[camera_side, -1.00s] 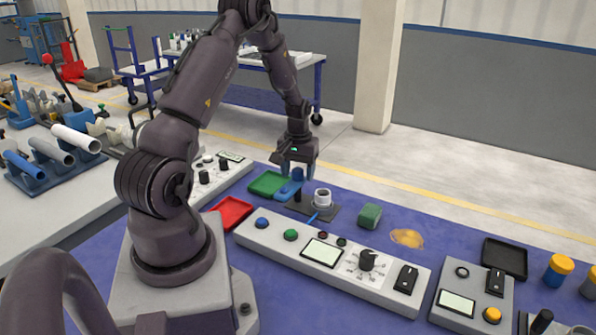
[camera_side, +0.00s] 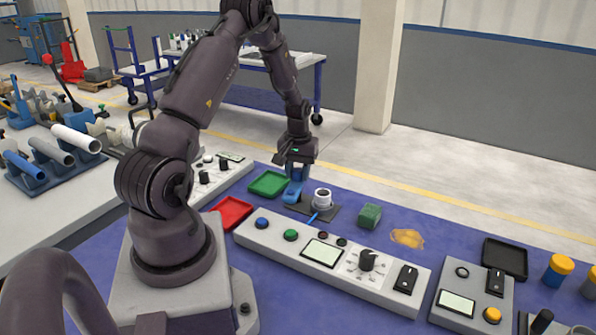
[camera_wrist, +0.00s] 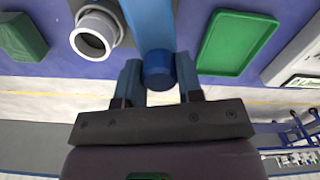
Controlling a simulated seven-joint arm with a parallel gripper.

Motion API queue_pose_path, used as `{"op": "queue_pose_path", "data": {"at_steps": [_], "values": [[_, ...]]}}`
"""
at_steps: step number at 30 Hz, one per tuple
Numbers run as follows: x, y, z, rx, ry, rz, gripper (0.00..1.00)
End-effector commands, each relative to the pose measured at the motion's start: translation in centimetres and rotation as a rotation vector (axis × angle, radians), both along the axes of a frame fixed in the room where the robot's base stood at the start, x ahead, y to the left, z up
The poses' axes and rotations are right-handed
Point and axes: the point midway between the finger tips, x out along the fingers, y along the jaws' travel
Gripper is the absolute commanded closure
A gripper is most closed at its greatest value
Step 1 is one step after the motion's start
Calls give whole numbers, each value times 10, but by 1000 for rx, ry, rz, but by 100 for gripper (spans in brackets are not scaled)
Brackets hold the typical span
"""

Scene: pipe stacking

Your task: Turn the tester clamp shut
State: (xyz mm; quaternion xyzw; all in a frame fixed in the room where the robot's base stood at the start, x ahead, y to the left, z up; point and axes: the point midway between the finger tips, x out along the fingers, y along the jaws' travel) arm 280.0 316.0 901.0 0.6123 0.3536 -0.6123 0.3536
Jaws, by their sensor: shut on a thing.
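The tester clamp is a blue lever (camera_side: 291,195) beside a white-grey pipe fitting (camera_side: 322,198) on a dark base plate (camera_side: 325,214). My gripper (camera_side: 297,173) is over the lever, with its fingers at the round blue knob. In the wrist view the knob (camera_wrist: 158,72) sits between my two blue fingers, and the gripper is shut on it. The lever bar (camera_wrist: 150,22) runs from the knob to the top edge of that view. The fitting (camera_wrist: 95,35) stands upright beside the bar, with its open end showing. The clamp's far end is out of the wrist view.
A green tray (camera_side: 269,183) lies just left of the clamp, and a red tray (camera_side: 231,213) lies nearer. A green block (camera_side: 370,215) is to the right. A long control panel (camera_side: 330,262) stands in front. Blue tabletop is free around the orange patch (camera_side: 407,238).

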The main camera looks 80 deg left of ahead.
Motion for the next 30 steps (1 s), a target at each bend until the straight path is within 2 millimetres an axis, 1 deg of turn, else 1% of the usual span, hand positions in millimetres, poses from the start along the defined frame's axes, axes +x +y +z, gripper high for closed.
{"op": "queue_pose_path", "data": {"at_steps": [8, 30], "values": [[0, 0, -1, 1, 0, 197, 100], [-1, 0, -1, 2, 0, 900, 100]]}}
